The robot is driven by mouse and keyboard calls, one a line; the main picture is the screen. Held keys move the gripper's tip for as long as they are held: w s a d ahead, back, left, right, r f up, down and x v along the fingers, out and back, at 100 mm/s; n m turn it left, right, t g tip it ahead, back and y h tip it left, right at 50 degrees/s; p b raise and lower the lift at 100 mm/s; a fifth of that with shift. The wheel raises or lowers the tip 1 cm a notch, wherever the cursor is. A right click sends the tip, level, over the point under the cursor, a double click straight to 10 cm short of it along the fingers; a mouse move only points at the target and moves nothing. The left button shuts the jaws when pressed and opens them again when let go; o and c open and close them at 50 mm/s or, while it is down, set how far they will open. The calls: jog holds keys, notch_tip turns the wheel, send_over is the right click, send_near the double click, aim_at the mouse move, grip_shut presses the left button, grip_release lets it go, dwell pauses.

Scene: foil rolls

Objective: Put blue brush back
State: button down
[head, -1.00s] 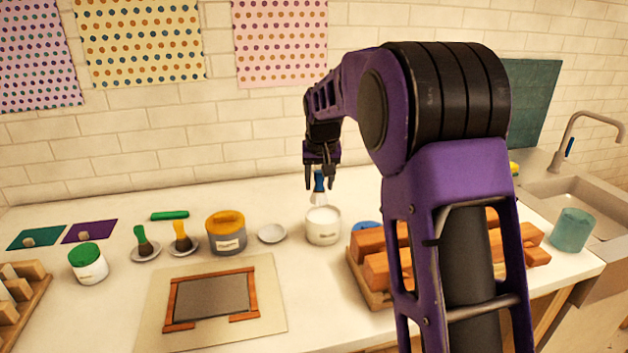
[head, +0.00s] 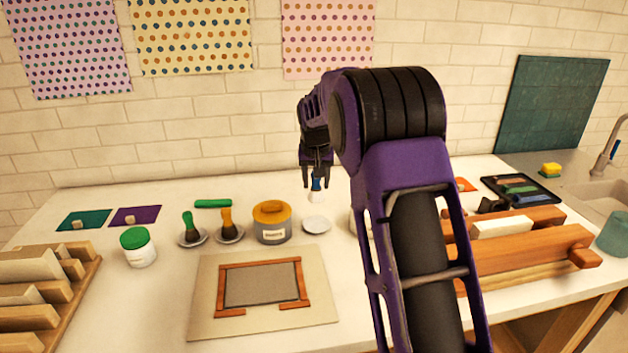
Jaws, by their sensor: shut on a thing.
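My gripper (head: 317,174) is shut on the blue brush (head: 316,185), which hangs bristles down. Its pale bristle end is above the small empty white saucer (head: 317,225), with a gap between them. To the left, the green brush (head: 188,223) and the yellow brush (head: 226,221) stand bristles down on saucers of their own. An open white jar (head: 354,222) is mostly hidden behind my arm, just right of the empty saucer.
A grey tub with a yellow lid (head: 272,222) stands close left of the empty saucer. A green-lidded white jar (head: 138,247), a framed screen on a board (head: 262,285) and a wooden rack (head: 50,285) are nearer. Wooden blocks (head: 530,245) lie right of my arm.

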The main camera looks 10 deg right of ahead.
aim_at(316, 202)
jog(key=shift+f+b, duration=2.6)
jog(key=shift+f, duration=1.25)
jog(key=shift+f+b, duration=0.35)
jog(key=shift+f, duration=0.25)
grip_release()
jog(key=shift+r, duration=0.15)
jog(key=shift+r+p, duration=3.25)
jog(key=shift+r, duration=1.15)
